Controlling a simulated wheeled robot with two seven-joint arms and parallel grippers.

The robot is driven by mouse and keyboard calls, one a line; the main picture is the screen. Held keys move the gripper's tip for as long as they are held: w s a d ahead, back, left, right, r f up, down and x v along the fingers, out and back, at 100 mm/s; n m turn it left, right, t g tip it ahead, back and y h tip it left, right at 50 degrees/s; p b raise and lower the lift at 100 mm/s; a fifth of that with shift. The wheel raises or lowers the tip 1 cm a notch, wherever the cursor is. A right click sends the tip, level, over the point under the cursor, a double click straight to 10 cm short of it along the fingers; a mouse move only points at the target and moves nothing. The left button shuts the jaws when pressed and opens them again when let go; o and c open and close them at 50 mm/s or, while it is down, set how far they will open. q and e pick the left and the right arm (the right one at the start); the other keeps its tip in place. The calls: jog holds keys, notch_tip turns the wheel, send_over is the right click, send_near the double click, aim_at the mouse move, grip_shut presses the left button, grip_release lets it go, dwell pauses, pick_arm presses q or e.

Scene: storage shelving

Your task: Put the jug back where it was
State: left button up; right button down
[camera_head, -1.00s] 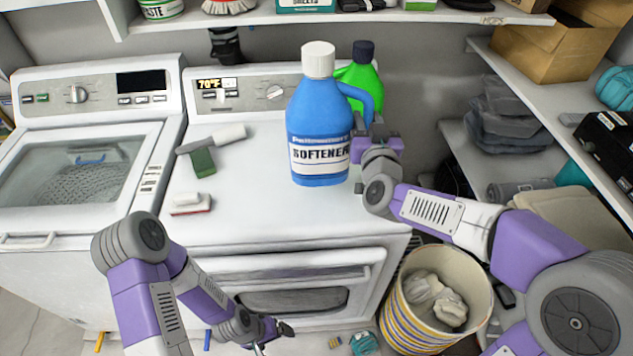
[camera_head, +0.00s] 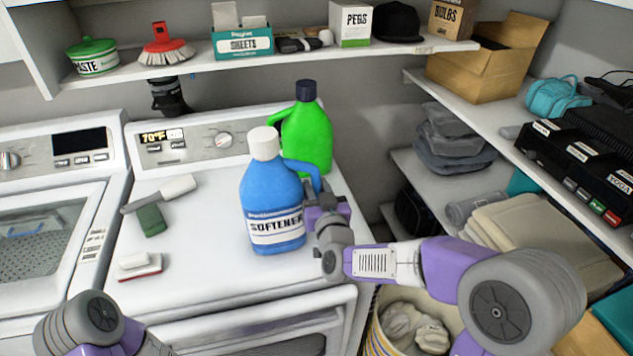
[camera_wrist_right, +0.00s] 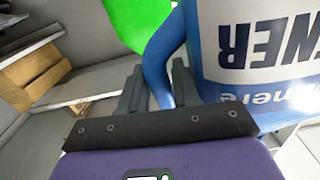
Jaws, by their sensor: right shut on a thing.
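The blue softener jug (camera_head: 262,205) with a white cap is upright over the right part of the white dryer top (camera_head: 200,270). I cannot tell whether its base touches the surface. My right gripper (camera_head: 318,198) is shut on the jug's handle, at the jug's right side. In the right wrist view the handle (camera_wrist_right: 160,55) passes between the fingers, and the jug's label (camera_wrist_right: 265,45) appears upside down. My left gripper is out of view; only part of that arm shows at the bottom left.
A green jug (camera_head: 308,135) with a dark cap stands right behind the blue one. A brush (camera_head: 160,193), a green block (camera_head: 151,220) and a red-and-white sponge (camera_head: 139,266) lie to the left. A loaded shelf (camera_head: 260,61) runs above; side shelves are at right.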

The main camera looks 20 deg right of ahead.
jog(key=shift+r, duration=0.25)
jog(key=c, duration=1.1)
grip_release()
jog(key=shift+f, duration=0.3)
jog(key=shift+o, duration=1.4)
jog(key=shift+s, duration=0.2)
jog(key=s+b, duration=0.5)
jog(key=s, duration=0.6)
jog(key=shift+s+b, duration=0.4)
